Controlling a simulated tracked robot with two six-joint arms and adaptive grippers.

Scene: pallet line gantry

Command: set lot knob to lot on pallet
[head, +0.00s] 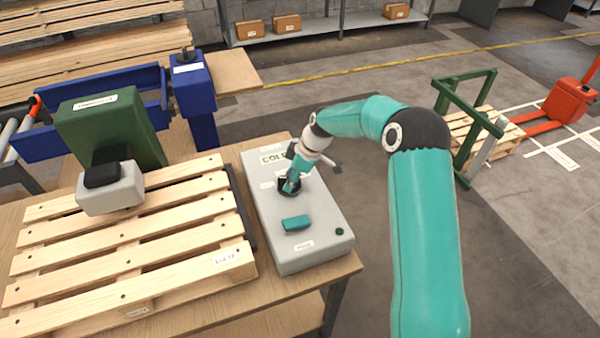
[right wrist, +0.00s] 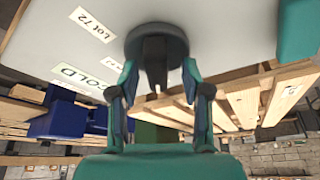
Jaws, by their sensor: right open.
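The lot knob (right wrist: 157,45) is a dark round dial with a raised bar, on the face of a light grey control box (head: 318,258). The gripper hides most of the knob in the head view. The wooden pallet (head: 130,262) carries a small white label (head: 226,257) that seems to read "Lot 72". My left gripper is not in view.
The box also bears a "COLD" sign (head: 273,158), a teal block (head: 296,223) and a small green button (head: 339,231). A green machine (head: 110,130) with a grey-white head (head: 111,193) stands over the pallet. Blue framing (head: 194,85) is behind.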

